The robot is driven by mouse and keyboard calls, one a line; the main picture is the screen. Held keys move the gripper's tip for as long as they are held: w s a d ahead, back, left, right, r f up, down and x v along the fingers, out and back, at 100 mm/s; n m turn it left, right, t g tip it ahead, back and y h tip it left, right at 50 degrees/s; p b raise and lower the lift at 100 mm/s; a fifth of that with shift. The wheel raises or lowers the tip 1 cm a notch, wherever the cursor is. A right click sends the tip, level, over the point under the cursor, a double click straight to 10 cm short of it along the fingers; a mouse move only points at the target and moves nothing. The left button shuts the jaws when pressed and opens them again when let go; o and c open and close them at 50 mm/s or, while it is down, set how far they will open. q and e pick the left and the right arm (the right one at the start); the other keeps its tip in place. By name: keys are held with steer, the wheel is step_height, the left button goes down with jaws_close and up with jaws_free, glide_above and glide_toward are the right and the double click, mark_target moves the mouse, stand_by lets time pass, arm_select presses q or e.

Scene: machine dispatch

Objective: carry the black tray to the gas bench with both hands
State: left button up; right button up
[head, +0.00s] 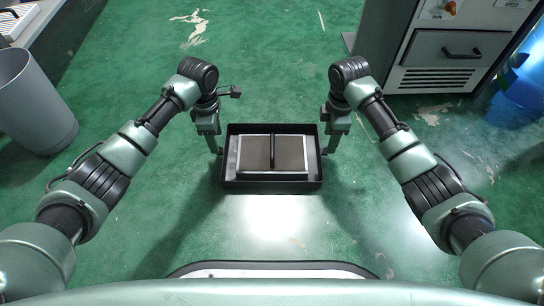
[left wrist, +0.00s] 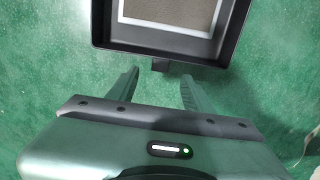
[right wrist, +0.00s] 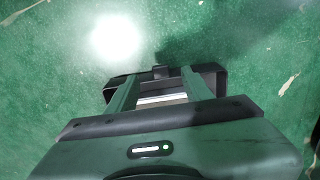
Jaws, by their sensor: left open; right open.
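The black tray (head: 272,187) lies level in front of me, seemingly on the green floor. It holds a pale-framed panel (head: 290,153) with two grey-brown halves. My left gripper (head: 216,150) is at the tray's left side, open and empty. In the left wrist view its fingers (left wrist: 159,88) point at a small tab on the tray wall (left wrist: 237,30), with a gap between. My right gripper (head: 329,150) is open at the right side. In the right wrist view its fingers (right wrist: 158,88) overlap the tray (right wrist: 212,77); contact cannot be told. I cannot identify the gas bench.
A grey cabinet (head: 455,50) with a dark-handled drawer stands at the upper right, beside a blue cylinder-like object (head: 522,88). A grey bin (head: 35,105) stands at the left, near a table corner (head: 18,25). The green floor beyond the tray is clear.

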arm_select(q)
step_height(320, 180, down, 7)
steer(key=shift+f, duration=0.2)
arm_select(e)
step_height(320, 180, down, 7)
steer(key=shift+f, duration=0.2)
arm_select(q)
jaws_close()
arm_select(e)
jaws_close()
